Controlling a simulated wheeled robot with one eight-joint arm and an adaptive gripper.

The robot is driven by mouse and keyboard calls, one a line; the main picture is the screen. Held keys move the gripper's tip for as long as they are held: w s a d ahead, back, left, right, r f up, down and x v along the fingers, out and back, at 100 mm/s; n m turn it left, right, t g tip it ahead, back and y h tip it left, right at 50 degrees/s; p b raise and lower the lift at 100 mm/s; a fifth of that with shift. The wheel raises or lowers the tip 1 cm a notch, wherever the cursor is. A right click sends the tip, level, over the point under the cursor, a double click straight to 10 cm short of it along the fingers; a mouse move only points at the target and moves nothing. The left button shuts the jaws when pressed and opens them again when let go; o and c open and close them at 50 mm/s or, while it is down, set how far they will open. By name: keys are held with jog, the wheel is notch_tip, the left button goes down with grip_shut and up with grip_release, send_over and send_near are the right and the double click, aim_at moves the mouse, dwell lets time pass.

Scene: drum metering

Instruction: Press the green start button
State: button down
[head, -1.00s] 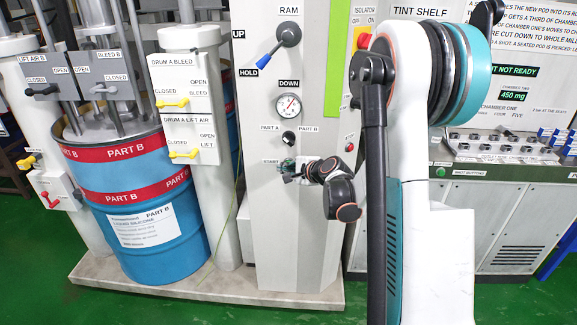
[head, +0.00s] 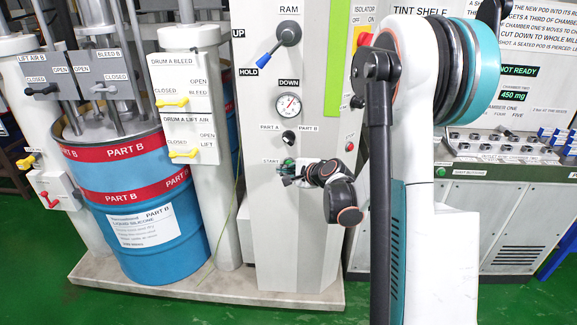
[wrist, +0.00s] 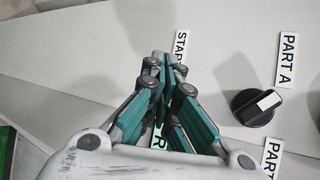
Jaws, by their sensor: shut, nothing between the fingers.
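The green start button (head: 288,162) shows only as a small green patch beside the START label (head: 269,161) on the front of the pale machine column. My gripper (head: 281,171) is right in front of it and partly covers it. In the wrist view my gripper (wrist: 166,64) is shut and empty, its fingertips close to the START label (wrist: 180,48). The button is hidden behind the fingers there. I cannot tell whether the fingertips touch the button or the panel.
A black PART A / PART B selector knob (head: 289,138) sits above the button and shows in the wrist view (wrist: 257,106). A gauge (head: 288,105), blue-handled RAM lever (head: 287,34) and red button (head: 349,147) share the column. A blue drum (head: 145,215) stands left.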

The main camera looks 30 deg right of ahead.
dwell(0.3)
jog(key=s+a, duration=0.1)
jog(key=s, duration=0.1)
jog(key=s+a, duration=0.1)
jog(key=s, duration=0.1)
jog(key=shift+a+b, duration=0.35)
jog(key=shift+a, duration=0.05)
dwell(0.7)
